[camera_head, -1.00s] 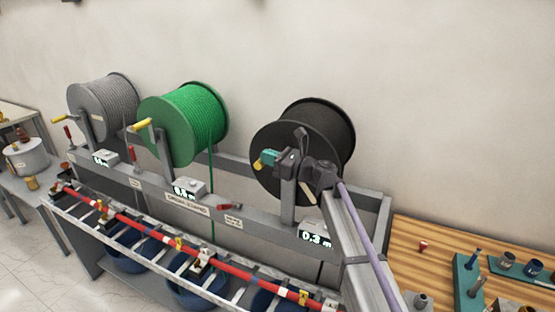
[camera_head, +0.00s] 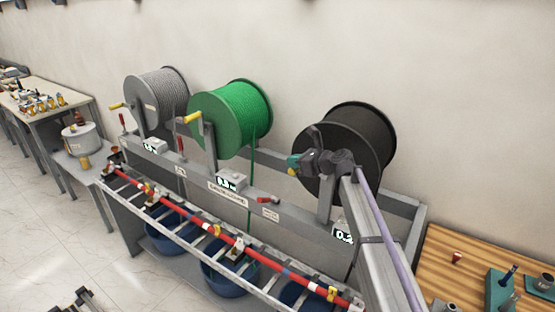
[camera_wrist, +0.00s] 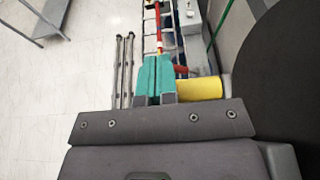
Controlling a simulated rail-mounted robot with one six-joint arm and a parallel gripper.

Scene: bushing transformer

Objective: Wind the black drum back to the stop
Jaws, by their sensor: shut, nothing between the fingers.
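The black drum (camera_head: 372,132) is the rightmost reel on the grey stand, and it fills the right edge of the wrist view (camera_wrist: 292,85). Its yellow crank handle (camera_head: 292,171) is at the drum's left side, partly hidden by my gripper. In the wrist view the handle (camera_wrist: 200,88) lies just right of the fingers. My gripper (camera_head: 292,161) has teal fingers, which are together with nothing between them. In the wrist view they (camera_wrist: 154,75) run alongside the handle; I cannot tell whether they touch it. The drum's display (camera_head: 343,237) starts with "0.3" and is partly covered by my arm.
A green drum (camera_head: 235,112) and a grey drum (camera_head: 160,98) stand to the left, each with a yellow crank handle. A red bar (camera_head: 210,230) runs along the front rack above blue bins (camera_head: 222,280). A wooden table (camera_head: 450,270) stands at right.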

